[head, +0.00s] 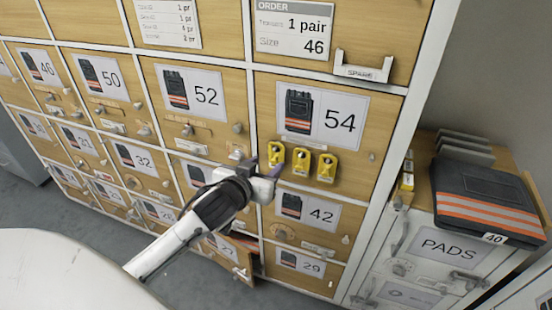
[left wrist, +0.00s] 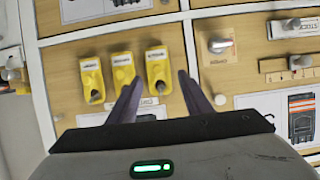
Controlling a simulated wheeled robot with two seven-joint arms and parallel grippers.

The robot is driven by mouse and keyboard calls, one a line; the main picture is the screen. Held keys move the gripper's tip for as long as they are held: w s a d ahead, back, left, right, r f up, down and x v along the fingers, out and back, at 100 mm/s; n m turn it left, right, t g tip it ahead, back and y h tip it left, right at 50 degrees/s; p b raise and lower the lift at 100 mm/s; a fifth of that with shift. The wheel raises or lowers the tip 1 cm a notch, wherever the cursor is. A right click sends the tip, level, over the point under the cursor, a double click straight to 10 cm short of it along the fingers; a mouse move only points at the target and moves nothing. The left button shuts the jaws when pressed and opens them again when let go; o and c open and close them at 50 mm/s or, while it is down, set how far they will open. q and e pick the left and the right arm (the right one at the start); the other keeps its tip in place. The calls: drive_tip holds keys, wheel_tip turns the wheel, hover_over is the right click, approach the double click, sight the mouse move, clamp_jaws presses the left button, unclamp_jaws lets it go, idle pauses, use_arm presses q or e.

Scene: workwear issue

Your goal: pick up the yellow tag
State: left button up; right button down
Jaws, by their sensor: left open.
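Three yellow tags hang in a row on the front of the locker door numbered 54: a left one (head: 276,153), a middle one (head: 301,162) and a right one (head: 327,168). The left wrist view shows the same row; the tag at its right end (left wrist: 157,68) appears between my fingertips, the middle tag (left wrist: 123,72) just outside them, and another (left wrist: 91,78) farther left. My left gripper (head: 262,169) is open and empty in front of the door, beside the left tag. I cannot tell whether it touches a tag. My right gripper is not in view.
The wooden locker wall has several numbered doors with knobs; a low door (head: 232,258) stands ajar below my arm. A PADS cabinet (head: 440,245) stands at the right with folded dark workwear (head: 487,200) on top. A white SPARE holder (head: 364,68) is above the tags.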

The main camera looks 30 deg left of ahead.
sight(273, 163)
use_arm(q)
drive_tip(key=x, duration=0.5)
drive_tip(key=shift+d+f, duration=0.2)
drive_tip(key=shift+f, duration=0.15)
drive_tip(key=shift+c, duration=0.4)
drive_tip(key=shift+s, duration=0.1)
drive_tip(key=c, duration=0.7)
